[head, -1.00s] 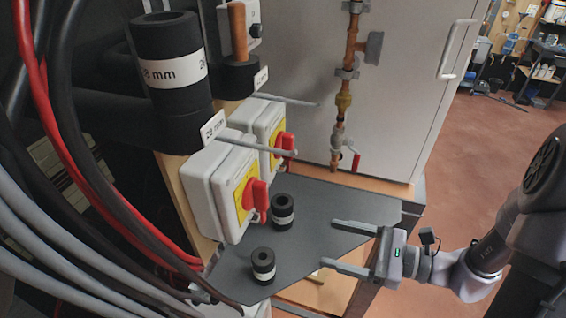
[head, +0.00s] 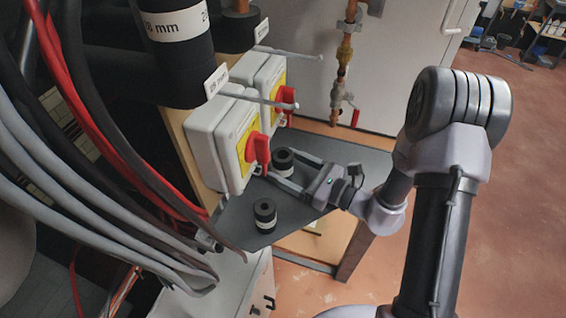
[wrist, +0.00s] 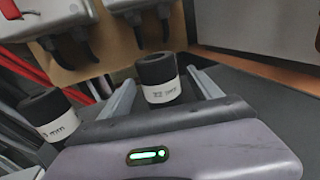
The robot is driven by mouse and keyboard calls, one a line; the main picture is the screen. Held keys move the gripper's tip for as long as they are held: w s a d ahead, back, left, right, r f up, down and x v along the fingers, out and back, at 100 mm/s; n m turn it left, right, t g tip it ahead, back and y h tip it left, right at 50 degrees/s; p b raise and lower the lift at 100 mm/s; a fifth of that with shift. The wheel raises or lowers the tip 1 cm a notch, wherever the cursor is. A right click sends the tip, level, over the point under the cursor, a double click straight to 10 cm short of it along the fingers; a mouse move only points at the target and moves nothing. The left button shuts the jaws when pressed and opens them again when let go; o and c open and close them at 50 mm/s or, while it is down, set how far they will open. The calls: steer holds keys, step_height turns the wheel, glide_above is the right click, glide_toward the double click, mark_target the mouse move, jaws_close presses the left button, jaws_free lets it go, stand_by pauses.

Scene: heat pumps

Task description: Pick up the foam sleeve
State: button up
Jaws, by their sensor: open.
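Two small black foam sleeves with white label bands stand upright on the dark grey shelf (head: 330,150). The farther sleeve (head: 283,157) is by the red-handled switches; it also shows in the wrist view (wrist: 159,80), ahead of my palm between the fingertips. My gripper (head: 282,166) is open, with one finger on each side of this sleeve; whether either finger touches it I cannot tell. The nearer sleeve (head: 265,217) stands apart, outside the fingers, and appears at the left of the wrist view (wrist: 50,116).
Switch boxes with red handles (head: 235,140) stand close behind the sleeves. Thin grey rods (head: 258,98) stick out above. Larger labelled black sleeves (head: 180,50) are at upper left, and thick cables (head: 85,130) hang at left. A copper pipe with valves (head: 342,75) runs behind.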

steer(key=shift+x, duration=0.9)
steer(key=shift+s+d, duration=0.1)
steer(key=shift+d, duration=0.05)
steer(key=shift+c, duration=0.4)
steer(key=c, duration=0.8)
